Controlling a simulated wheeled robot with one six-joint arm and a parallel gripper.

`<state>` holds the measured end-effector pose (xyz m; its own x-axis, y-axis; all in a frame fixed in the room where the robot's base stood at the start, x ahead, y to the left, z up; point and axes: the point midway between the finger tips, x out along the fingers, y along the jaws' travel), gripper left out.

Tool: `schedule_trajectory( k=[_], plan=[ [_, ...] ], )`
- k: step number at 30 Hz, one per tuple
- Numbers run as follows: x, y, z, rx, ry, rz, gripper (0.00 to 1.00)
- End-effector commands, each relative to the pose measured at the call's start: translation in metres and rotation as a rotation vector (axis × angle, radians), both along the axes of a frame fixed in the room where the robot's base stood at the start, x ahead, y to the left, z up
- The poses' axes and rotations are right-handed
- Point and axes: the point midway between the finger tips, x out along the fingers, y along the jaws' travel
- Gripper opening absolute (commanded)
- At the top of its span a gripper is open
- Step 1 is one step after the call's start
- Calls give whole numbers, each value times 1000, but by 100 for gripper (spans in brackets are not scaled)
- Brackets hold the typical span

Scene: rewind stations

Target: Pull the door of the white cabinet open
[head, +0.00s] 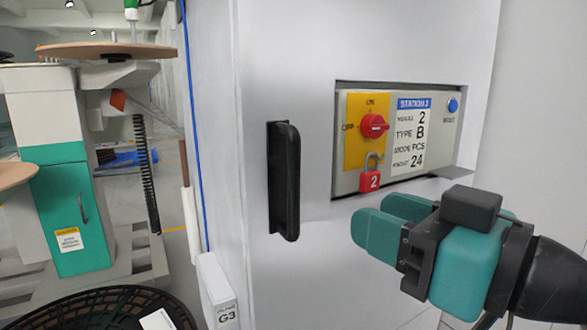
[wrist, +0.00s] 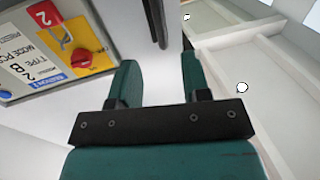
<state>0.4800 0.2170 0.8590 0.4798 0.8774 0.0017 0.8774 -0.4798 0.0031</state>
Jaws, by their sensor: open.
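The white cabinet (head: 300,60) stands in front of me, and its door looks closed. A black upright bar handle (head: 284,182) is on the door, left of a recessed control panel (head: 434,150). My gripper (head: 374,216) is open and empty, to the right of the handle and below the panel, with a clear gap to the handle. In the wrist view my two teal fingers (wrist: 160,78) are spread apart. A narrow dark-edged upright piece beyond them may be the handle; I cannot tell.
A red padlock (head: 370,180) marked 2 hangs below the red rotary switch (head: 374,125) and sticks out near my gripper. A teal and white machine (head: 72,190) stands at the left. A black round reel (head: 95,308) is at the lower left.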

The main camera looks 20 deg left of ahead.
Motion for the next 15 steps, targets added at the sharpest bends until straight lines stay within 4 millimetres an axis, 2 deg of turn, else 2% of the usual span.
schedule_trajectory(
  k=[1,10,15],
  plan=[
    [3,4,7,-4,8,3,43],
    [14,20,6,-5,12,-10,43],
    [32,56,6,-3,5,-6,43]
  ],
)
